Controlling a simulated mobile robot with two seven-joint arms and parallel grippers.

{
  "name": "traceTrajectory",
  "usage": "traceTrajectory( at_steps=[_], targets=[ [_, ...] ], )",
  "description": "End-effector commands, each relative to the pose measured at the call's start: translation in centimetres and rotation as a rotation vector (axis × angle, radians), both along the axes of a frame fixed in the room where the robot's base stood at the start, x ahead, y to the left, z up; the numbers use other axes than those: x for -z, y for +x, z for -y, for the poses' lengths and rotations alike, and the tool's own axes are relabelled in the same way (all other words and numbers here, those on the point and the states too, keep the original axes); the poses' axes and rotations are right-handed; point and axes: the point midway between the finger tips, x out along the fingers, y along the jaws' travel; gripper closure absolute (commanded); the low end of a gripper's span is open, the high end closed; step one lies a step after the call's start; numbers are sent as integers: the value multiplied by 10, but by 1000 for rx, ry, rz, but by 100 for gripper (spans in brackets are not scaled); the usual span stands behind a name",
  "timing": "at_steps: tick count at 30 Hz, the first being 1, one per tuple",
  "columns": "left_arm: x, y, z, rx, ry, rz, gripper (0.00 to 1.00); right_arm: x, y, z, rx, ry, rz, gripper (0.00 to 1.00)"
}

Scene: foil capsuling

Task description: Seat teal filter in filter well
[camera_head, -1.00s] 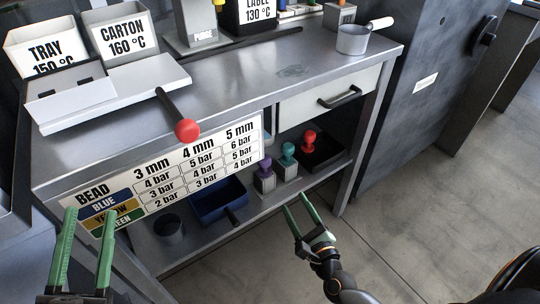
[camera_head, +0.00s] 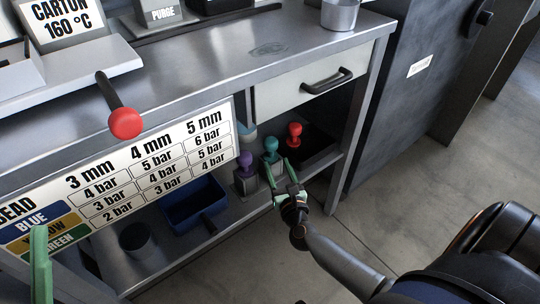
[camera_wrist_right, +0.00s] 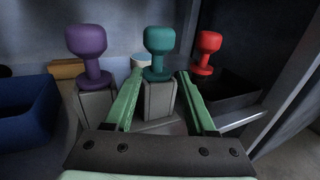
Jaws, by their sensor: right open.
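The teal filter (camera_head: 270,149), a knob-shaped piece, stands upright on a grey block on the lower shelf, between a purple one and a red one. In the right wrist view the teal filter (camera_wrist_right: 159,48) is straight ahead. My right gripper (camera_head: 281,180) is open, its fingers pointing at the teal filter's block, one on each side of it in the wrist view. I cannot tell whether they touch it. One finger of my left gripper (camera_head: 40,265) shows at the lower left; its other finger is not visible. I cannot make out the filter well.
The purple piece (camera_wrist_right: 87,50) and red piece (camera_wrist_right: 206,50) stand close on either side. A blue bin (camera_head: 196,207) and a dark cup (camera_head: 137,240) sit further left on the shelf. The drawer (camera_head: 309,90) and worktop overhang the shelf. A red-knobbed lever (camera_head: 125,123) sticks out.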

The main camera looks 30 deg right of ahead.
Motion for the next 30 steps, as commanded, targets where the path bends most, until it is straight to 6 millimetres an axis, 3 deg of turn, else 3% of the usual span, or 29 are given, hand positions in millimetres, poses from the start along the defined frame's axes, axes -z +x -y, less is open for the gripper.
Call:
traceTrajectory(
  at_steps=[5, 15, 24, 30],
  targets=[
    [3, 0, 0, -1, 2, -1, 50, 0, 12, 3, -1, -2, -1, 44],
    [15, 1, 1, -5, 11, -6, 50, -1, 54, 13, -3, -2, 0, 44],
    [15, 1, 2, -6, 13, -6, 50, -2, 59, 14, -3, -2, 0, 44],
    [15, 1, 2, -6, 10, -7, 50, -2, 58, 14, -3, -2, 0, 64]
  ],
)
